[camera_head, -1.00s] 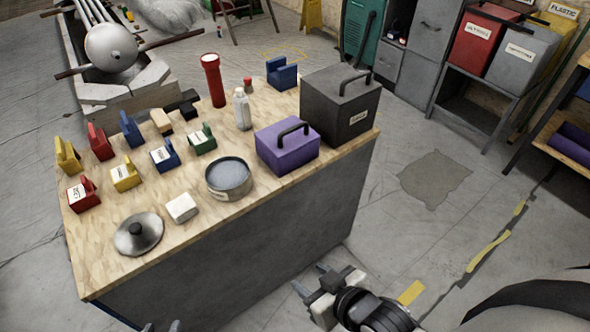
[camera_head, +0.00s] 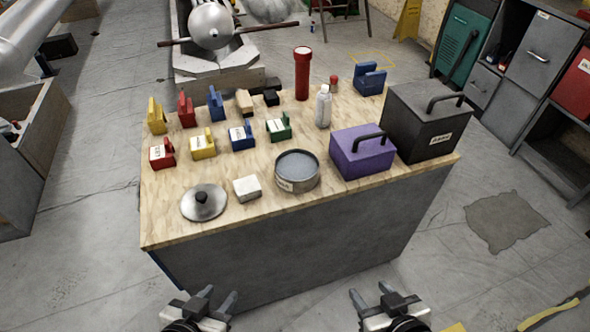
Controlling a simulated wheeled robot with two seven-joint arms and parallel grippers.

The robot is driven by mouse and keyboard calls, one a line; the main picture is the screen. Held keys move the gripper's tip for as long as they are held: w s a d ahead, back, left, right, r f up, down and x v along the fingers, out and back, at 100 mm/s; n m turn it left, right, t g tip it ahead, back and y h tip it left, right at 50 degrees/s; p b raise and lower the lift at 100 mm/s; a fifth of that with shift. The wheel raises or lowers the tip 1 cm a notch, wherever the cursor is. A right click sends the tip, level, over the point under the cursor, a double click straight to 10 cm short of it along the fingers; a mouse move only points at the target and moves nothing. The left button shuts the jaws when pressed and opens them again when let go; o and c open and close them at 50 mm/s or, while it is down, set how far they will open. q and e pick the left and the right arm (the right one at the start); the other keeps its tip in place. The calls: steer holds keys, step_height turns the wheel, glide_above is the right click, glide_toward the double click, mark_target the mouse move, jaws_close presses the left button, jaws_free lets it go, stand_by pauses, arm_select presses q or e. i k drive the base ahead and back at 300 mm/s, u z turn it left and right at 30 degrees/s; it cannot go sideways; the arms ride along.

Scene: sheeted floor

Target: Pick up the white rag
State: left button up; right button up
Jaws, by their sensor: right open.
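The white rag (camera_head: 247,188) looks like a small folded white block. It lies on the wooden tabletop (camera_head: 222,240) near its front edge, between a silver lid (camera_head: 204,203) and a round metal tin (camera_head: 297,171). My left gripper (camera_head: 218,299) is open and empty, in front of the table and below its front edge in the picture. My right gripper (camera_head: 371,296) is open and empty, further right in front of the table. Neither gripper touches the rag.
Several coloured blocks (camera_head: 203,146) stand behind the rag. A red flashlight (camera_head: 302,75), a white bottle (camera_head: 323,106), a purple box (camera_head: 362,150) and a black box (camera_head: 428,120) stand toward the right. A grey cloth-like patch (camera_head: 507,220) lies on the floor at right.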

mark_target(246, 189)
steer(key=z, duration=1.85)
steer(key=k, duration=0.75)
steer(key=u, duration=0.85)
steer(key=i, duration=0.55)
